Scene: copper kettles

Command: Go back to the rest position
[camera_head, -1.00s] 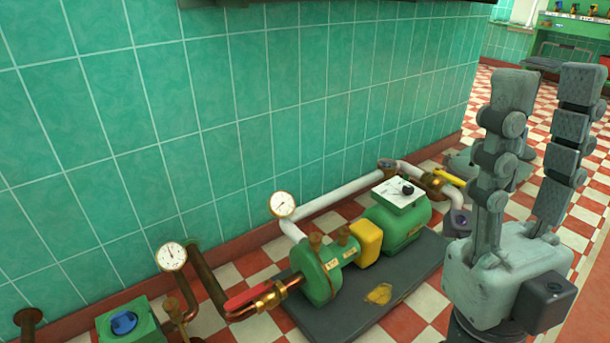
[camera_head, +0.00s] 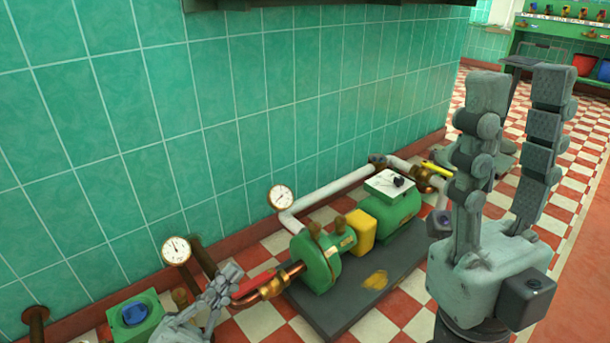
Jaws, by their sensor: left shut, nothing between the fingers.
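My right gripper (camera_head: 521,85) stands upright at the right of the head view. Its two grey fingers point up, apart from each other, with nothing visible between them. My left gripper (camera_head: 229,276) is at the lower left, shut and empty. Its fingertips show beside the red lever (camera_head: 253,285) on the copper pipe; I cannot tell whether they touch it. The rest of my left arm runs out of the bottom edge.
A green pump (camera_head: 318,262) with a yellow coupling and green motor (camera_head: 390,217) stands on a dark base plate (camera_head: 345,305). Gauges (camera_head: 176,250) and pipes run along the tiled wall (camera_head: 250,110). A green box with a blue knob (camera_head: 135,314) is at lower left. Checkered floor lies open at right.

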